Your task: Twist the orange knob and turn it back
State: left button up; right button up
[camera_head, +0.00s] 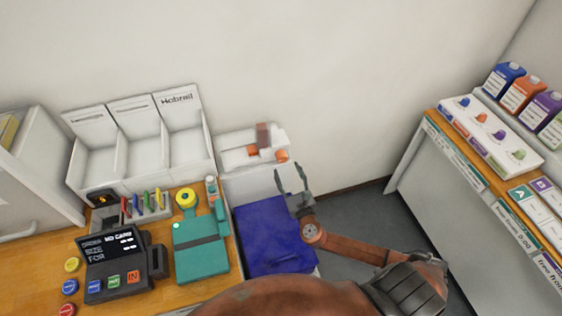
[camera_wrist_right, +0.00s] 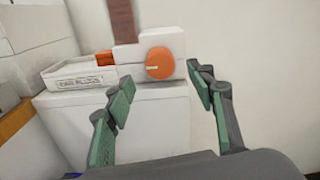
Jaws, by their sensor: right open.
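The orange knob (camera_wrist_right: 160,63) is round with a pale mark on its left half. It sits on the front of a white device (camera_wrist_right: 127,53), and it also shows in the head view (camera_head: 282,156). My right gripper (camera_head: 291,180) is open and empty, just in front of and below the device. In the right wrist view the open fingers (camera_wrist_right: 160,92) stand on either side of the knob's line, with the knob beyond them and apart from them. My left gripper is not in view.
A white cabinet (camera_wrist_right: 115,127) carries the device. A blue surface (camera_head: 270,235) lies below my right gripper. A shelf counter with bottles (camera_head: 521,93) stands at right.

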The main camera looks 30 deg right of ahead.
aim_at(283, 160)
jog(key=x, duration=0.5)
jog(key=shift+w+d, duration=0.15)
jog(key=shift+w, duration=0.15)
jog(key=shift+c, duration=0.3)
jog(key=c, duration=1.1)
